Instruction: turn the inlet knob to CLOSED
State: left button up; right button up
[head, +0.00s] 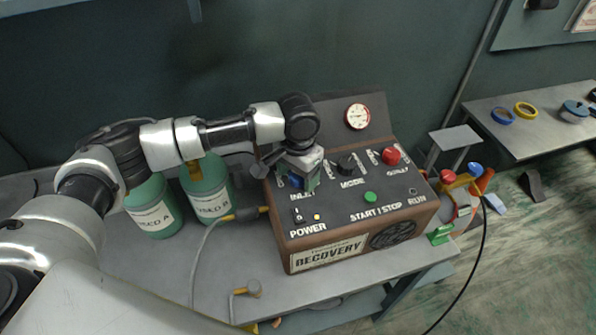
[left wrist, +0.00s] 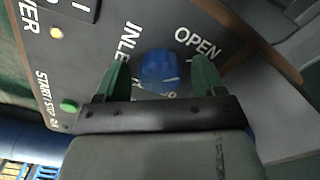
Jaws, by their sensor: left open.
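The recovery machine (head: 345,235) stands on the bench with its sloped dark panel facing up. My left gripper (head: 302,186) is over the panel's left part, at the INLET label. In the left wrist view, the blue inlet knob (left wrist: 160,70) lies between the two green fingers of my left gripper (left wrist: 163,80), which is open. A gap shows between the knob and each finger. The OPEN label is beside the knob, and a label below it is mostly hidden by the gripper. The knob's pointer direction cannot be told. My right gripper is not in view.
On the panel are a black mode knob (head: 347,163), a red outlet knob (head: 391,156), a green start/stop button (head: 370,197) and a gauge (head: 357,116). Two green cylinders (head: 152,212) stand left of the machine. A hose (head: 203,255) runs over the bench.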

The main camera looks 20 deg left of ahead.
pick_arm(q)
jog(key=shift+c, duration=0.7)
jog(key=c, duration=0.8)
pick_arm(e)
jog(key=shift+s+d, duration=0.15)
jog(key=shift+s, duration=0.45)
